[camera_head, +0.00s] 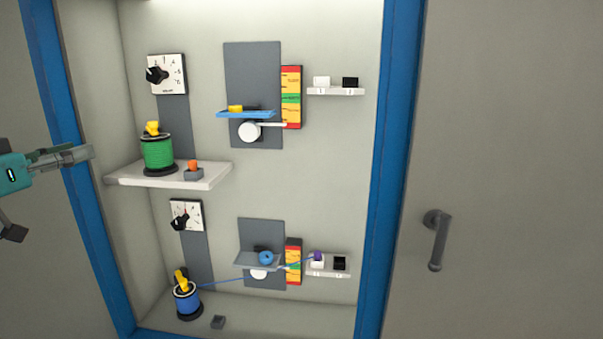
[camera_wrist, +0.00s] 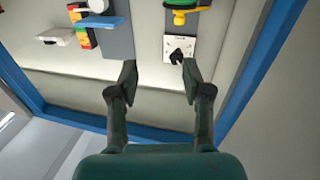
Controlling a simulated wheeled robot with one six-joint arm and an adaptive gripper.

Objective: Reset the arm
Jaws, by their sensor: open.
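My gripper (camera_head: 66,156) is at the left of the head view, in front of the cabinet's blue left frame post. In the wrist view its two dark fingers (camera_wrist: 160,75) are spread wide with nothing between them. A white dial plate with a black knob (camera_wrist: 178,54) shows beyond the fingertips, near the right finger. The gripper touches nothing that I can see. In the head view part of my arm is cut off by the left edge.
The cabinet's blue frame (camera_head: 397,130) stands around the recess. A shelf (camera_head: 125,177) juts out near the gripper and bears a green spool (camera_head: 158,154). A blue spool (camera_head: 186,303) stands below, its cable running right to a white block. A door handle (camera_head: 437,238) is at right.

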